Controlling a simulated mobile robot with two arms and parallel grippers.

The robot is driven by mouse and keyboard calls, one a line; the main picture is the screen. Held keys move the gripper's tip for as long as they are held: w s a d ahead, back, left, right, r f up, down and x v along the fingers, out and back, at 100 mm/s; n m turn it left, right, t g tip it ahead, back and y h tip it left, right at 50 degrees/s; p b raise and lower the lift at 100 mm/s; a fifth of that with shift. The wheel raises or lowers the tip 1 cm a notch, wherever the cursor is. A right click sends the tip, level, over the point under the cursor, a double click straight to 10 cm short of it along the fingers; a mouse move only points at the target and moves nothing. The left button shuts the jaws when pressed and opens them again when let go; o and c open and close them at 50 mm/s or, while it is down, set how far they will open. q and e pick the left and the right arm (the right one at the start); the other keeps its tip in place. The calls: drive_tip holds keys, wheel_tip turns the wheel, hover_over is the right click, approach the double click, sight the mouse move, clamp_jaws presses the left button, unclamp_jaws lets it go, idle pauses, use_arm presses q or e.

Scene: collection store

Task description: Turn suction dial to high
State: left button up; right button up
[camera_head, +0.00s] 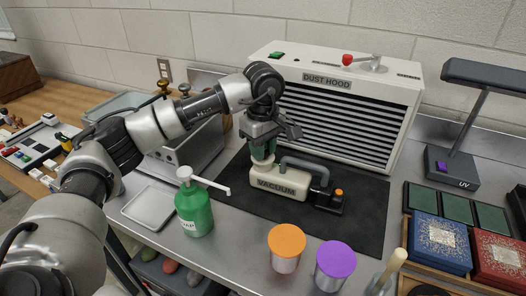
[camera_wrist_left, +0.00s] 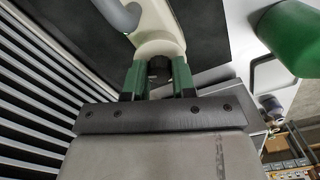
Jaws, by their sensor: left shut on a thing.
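The cream vacuum (camera_head: 285,187), with a grey handle and a "VACUUM" label, lies on the dark mat in front of the dust hood. My left gripper (camera_head: 263,160), with green fingers, reaches down onto the vacuum's left end. In the left wrist view, the green fingers (camera_wrist_left: 160,76) are shut on a small dark knob at the end of the vacuum body (camera_wrist_left: 160,28), which appears to be the suction dial (camera_wrist_left: 159,66). The fingers hide most of the dial, and its markings and setting cannot be read. My right gripper is not in view.
The dust hood (camera_head: 340,95) stands close behind the gripper. A green pump bottle (camera_head: 194,212) stands to the left of the vacuum. Orange-lidded (camera_head: 286,242) and purple-lidded (camera_head: 336,260) jars stand in front. The right part of the mat (camera_head: 365,205) is bare.

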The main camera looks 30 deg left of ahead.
use_arm(q)
drive_tip(key=shift+m, duration=0.6)
drive_tip(key=o, duration=0.9)
drive_tip(key=shift+o, duration=0.2)
drive_tip(key=shift+b, duration=0.3)
wheel_tip(320, 180, up, 11)
drive_tip(key=shift+b, duration=0.3)
